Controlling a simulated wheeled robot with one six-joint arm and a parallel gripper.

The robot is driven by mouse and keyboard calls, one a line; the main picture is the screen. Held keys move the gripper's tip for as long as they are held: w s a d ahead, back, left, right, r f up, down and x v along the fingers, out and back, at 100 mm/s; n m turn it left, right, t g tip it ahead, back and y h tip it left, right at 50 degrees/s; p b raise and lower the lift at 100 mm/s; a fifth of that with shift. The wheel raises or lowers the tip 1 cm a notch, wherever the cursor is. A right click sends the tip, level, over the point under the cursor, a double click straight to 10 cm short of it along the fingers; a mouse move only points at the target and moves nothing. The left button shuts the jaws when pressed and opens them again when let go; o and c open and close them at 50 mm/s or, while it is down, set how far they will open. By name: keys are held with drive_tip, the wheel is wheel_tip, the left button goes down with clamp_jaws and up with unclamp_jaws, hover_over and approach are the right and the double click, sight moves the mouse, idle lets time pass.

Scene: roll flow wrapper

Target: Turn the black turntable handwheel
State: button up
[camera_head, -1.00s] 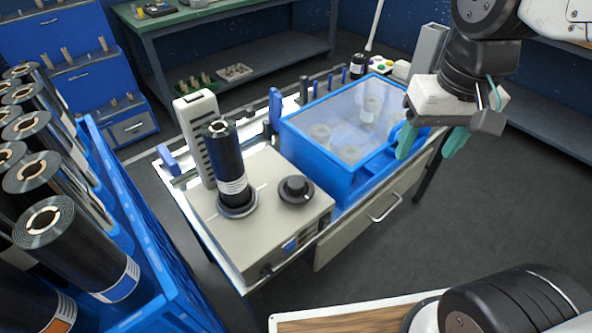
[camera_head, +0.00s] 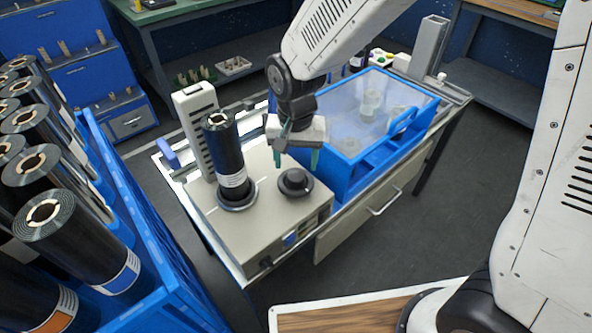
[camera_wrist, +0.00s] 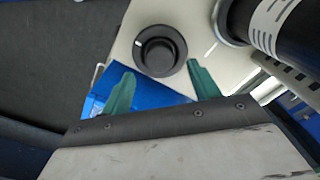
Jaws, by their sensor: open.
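The black turntable handwheel (camera_head: 295,182) is a round knob with a wider base on top of the beige machine box (camera_head: 262,232). In the wrist view the handwheel (camera_wrist: 159,50) shows from above, with a white mark on its left rim. My gripper (camera_head: 296,160) is open and empty, pointing down above the handwheel. In the wrist view its two green fingertips (camera_wrist: 160,78) stand left and right, below the handwheel in the picture and apart from it.
A black roll (camera_head: 225,160) stands upright on the turntable just left of the handwheel. A blue box with a clear lid (camera_head: 350,110) is close on the right. A blue crate (camera_head: 160,262) of black rolls stands at the left.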

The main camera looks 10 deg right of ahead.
sight(296, 175)
drive_tip(key=shift+f, duration=2.2)
drive_tip(key=c, duration=1)
drive_tip(key=n, duration=0.5)
drive_tip(key=shift+n, duration=0.4)
drive_tip(key=n, duration=0.4)
drive_tip(key=shift+n, duration=0.3)
